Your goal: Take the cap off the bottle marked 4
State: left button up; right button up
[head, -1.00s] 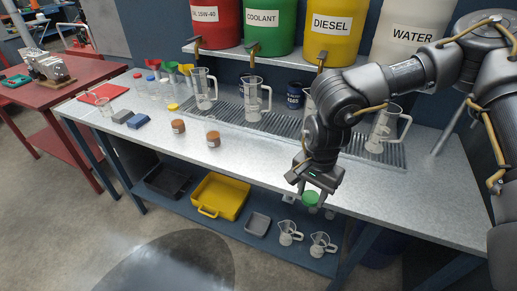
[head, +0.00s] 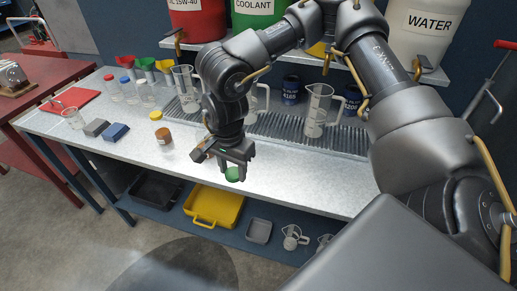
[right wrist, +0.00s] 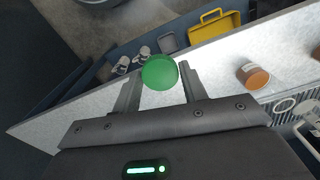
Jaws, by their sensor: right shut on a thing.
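My right gripper (head: 236,163) is shut on a round green cap (head: 232,174) over the front part of the bench. In the right wrist view the green cap (right wrist: 160,72) sits between the two fingertips and faces the camera. I cannot tell whether a bottle hangs beneath it. Small clear bottles stand at the back left, one with a red cap (head: 108,77), one with a blue cap (head: 125,79) and one pale bottle (head: 147,96). No number 4 can be read on any of them. My left gripper is not in view.
A brown labelled jar (head: 164,139) stands left of the gripper, with a yellow cap (head: 156,116) behind it. Clear measuring jugs (head: 317,110) stand on the grated strip at the back. A yellow tray (head: 213,205) lies on the lower shelf. The bench's right front is clear.

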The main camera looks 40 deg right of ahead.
jog(key=m, duration=0.3)
jog(key=shift+s+d+f, duration=0.15)
jog(key=shift+d+f, duration=0.05)
jog(key=m, duration=0.1)
jog(key=m+b, duration=0.1)
jog(key=shift+d+m, duration=0.25)
jog(key=shift+m, duration=0.15)
jog(key=m, duration=0.3)
jog(key=shift+w+d+f, duration=0.15)
jog(key=shift+w+d, duration=0.05)
jog(key=shift+d, duration=0.2)
pick_arm(q)
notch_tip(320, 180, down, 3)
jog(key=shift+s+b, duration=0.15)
jog(key=shift+b, duration=0.7)
pick_arm(e)
jog(key=d+m, duration=0.1)
jog(key=m, duration=0.2)
jog(key=d+m, duration=0.1)
jog(key=m, duration=0.3)
jog(key=d+m, duration=0.1)
jog(key=m, duration=0.3)
jog(key=shift+s+d+r, duration=0.1)
jog(key=shift+s+r, duration=0.2)
jog(key=shift+s, duration=0.05)
